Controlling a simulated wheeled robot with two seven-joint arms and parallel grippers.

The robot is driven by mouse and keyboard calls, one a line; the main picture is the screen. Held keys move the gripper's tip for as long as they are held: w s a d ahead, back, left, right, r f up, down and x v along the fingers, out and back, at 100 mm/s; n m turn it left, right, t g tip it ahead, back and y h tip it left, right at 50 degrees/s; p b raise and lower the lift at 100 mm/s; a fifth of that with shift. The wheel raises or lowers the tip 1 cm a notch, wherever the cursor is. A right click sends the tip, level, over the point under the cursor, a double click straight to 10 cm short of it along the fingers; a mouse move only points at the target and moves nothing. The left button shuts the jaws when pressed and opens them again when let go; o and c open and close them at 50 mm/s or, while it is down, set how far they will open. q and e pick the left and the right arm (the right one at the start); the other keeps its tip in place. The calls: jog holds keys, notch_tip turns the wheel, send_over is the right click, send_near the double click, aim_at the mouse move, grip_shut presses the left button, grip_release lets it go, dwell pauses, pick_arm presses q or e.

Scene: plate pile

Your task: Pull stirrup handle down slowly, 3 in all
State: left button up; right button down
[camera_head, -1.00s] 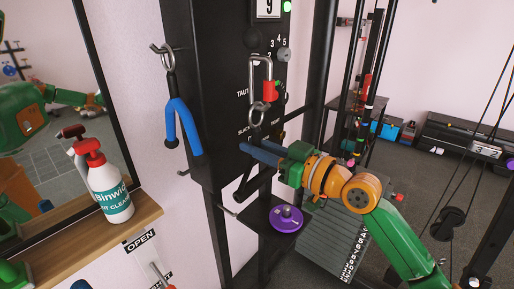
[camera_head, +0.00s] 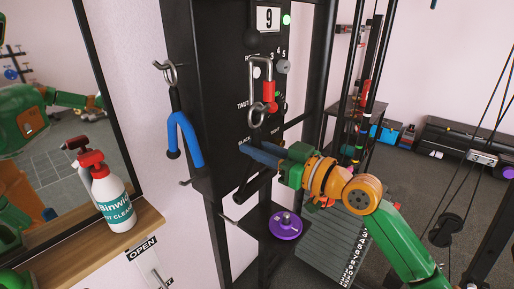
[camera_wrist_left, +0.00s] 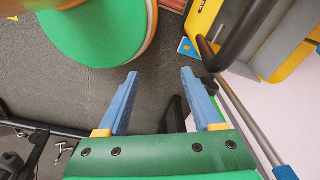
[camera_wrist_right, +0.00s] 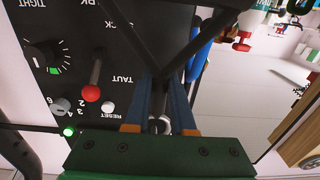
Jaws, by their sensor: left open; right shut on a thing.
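The black stirrup handle (camera_head: 253,187) hangs in front of the black machine column, below a metal ring (camera_head: 257,117). My right gripper (camera_head: 262,153) comes from the right and is shut on the handle's upper part. In the right wrist view, the handle's dark straps (camera_wrist_right: 143,48) meet at the fingertips of my right gripper (camera_wrist_right: 162,85). Part of the ring shows between its fingers; the exact grip is partly hidden. My left gripper (camera_wrist_left: 160,80) is open and empty, seen only in its own wrist view.
A blue handle (camera_head: 186,140) hangs on a hook at left. A spray bottle (camera_head: 112,200) stands on a wooden shelf. A purple disc (camera_head: 286,225) lies below.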

jog(key=shift+r+p, duration=0.75)
jog(key=shift+r, duration=0.15)
jog(key=shift+r+p, duration=0.4)
jog(key=shift+f, duration=0.1)
jog(key=c, duration=0.8)
grip_release()
jog(key=shift+o, duration=0.6)
jog(key=shift+w, duration=0.15)
